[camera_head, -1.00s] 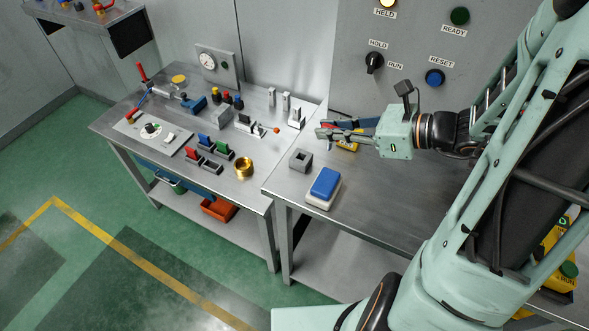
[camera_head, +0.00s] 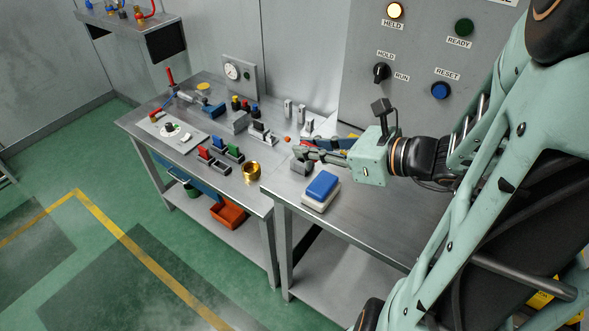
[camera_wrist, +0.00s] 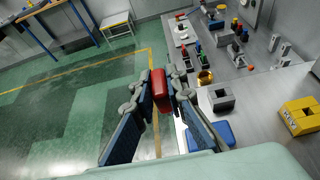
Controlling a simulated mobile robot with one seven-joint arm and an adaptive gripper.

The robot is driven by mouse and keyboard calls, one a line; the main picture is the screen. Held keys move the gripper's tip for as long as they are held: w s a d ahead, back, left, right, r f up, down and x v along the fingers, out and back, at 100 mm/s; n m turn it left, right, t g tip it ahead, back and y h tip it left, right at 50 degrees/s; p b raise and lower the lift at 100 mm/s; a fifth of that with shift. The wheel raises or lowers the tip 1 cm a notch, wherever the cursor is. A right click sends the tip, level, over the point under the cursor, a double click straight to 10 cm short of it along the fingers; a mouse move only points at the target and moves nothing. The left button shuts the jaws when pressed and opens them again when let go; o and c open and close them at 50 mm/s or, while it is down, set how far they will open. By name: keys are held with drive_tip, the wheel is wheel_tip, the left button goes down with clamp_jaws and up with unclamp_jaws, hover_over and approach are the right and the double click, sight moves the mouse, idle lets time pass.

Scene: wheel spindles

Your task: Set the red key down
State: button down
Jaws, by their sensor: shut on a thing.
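In the wrist view the red key (camera_wrist: 160,90) is upright between the two fingers of my gripper (camera_wrist: 160,88), which are shut on it. In the head view my gripper (camera_head: 298,152) is over the near table (camera_head: 372,213), by the grey block with a square hole (camera_head: 299,167). The grey block also shows in the wrist view (camera_wrist: 222,104), to the right of the fingers and apart from the key.
A blue-and-white block (camera_head: 321,187) lies in front of the grey block. A brass ring (camera_head: 251,173) stands to the left. Small holders carry red (camera_head: 203,153), blue and green pieces. A yellow block (camera_wrist: 300,115) sits on the right. The table's front is clear.

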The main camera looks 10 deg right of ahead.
drive_tip(key=shift+w+a, duration=0.1)
drive_tip(key=shift+w, duration=0.05)
drive_tip(key=w+f+b, duration=0.1)
drive_tip(key=w+f, duration=0.1)
drive_tip(key=w, duration=0.2)
drive_tip(key=w+d+f+b, duration=0.1)
drive_tip(key=w+f+b, duration=0.1)
drive_tip(key=w+f, duration=0.1)
drive_tip(key=w+f+b, duration=0.2)
drive_tip(key=w+f, duration=0.1)
drive_tip(key=w, duration=0.1)
drive_tip(key=shift+w+d+f, duration=0.25)
drive_tip(key=shift+w, duration=0.15)
drive_tip(key=shift+w+d+f+b, duration=0.1)
drive_tip(key=shift+w+f+b, duration=0.2)
drive_tip(key=shift+f+b, duration=0.35)
drive_tip(key=shift+w+a+f+b, duration=0.1)
drive_tip(key=shift+w+f+b, duration=0.25)
drive_tip(key=shift+f, duration=0.5)
drive_tip(key=shift+w+d+f+b, duration=0.1)
drive_tip(key=shift+w+f+b, duration=0.1)
drive_tip(key=shift+f+b, duration=0.5)
drive_tip(key=shift+f, duration=0.15)
drive_tip(key=shift+f, duration=0.15)
drive_tip(key=c, duration=1.9)
unclamp_jaws()
drive_tip(key=shift+c, duration=0.2)
